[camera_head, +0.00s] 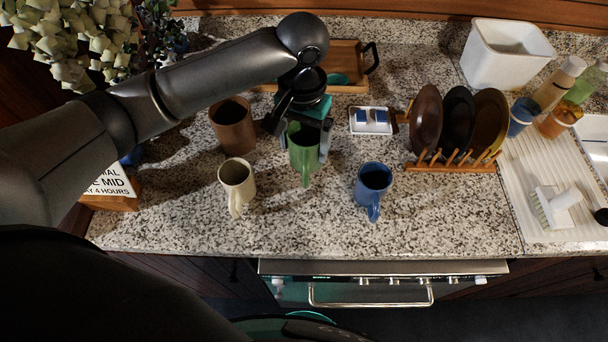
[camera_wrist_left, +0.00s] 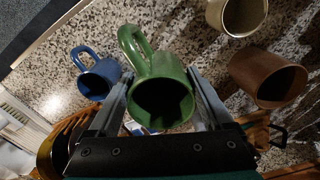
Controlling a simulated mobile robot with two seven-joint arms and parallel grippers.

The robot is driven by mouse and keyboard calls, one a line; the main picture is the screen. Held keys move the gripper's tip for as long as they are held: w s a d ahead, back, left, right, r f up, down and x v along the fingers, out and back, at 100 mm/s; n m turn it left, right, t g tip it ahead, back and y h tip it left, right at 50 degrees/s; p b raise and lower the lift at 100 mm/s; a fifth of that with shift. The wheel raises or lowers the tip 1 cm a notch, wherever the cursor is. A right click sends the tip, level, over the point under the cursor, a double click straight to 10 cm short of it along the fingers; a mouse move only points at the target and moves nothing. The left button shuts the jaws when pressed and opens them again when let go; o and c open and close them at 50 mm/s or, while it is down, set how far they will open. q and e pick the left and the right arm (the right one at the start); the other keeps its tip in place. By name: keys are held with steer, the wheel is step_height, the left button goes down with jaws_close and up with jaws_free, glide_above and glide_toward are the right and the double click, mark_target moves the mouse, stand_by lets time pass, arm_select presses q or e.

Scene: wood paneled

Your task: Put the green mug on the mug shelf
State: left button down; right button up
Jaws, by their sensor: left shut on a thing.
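The green mug (camera_head: 303,150) is upright over the granite counter, with its handle toward the front edge. My left gripper (camera_head: 301,132) is shut on it from above. In the left wrist view the green mug (camera_wrist_left: 160,92) sits between the two fingers of my left gripper (camera_wrist_left: 160,105), which press on its sides. I cannot tell whether the mug still touches the counter. My right gripper is in neither view. I cannot make out a mug shelf in these views.
A cream mug (camera_head: 236,180) stands to the left and a blue mug (camera_head: 373,183) to the right. A brown canister (camera_head: 232,124) is close behind left. A plate rack (camera_head: 452,165) and small white dish (camera_head: 370,121) lie right. Counter between the cream and blue mugs is clear.

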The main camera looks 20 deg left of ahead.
arm_select(q)
step_height(320, 180, down, 11)
steer(key=shift+f+b, duration=0.1)
steer(key=shift+b, duration=0.5)
jaws_free()
steer(key=shift+f, duration=0.1)
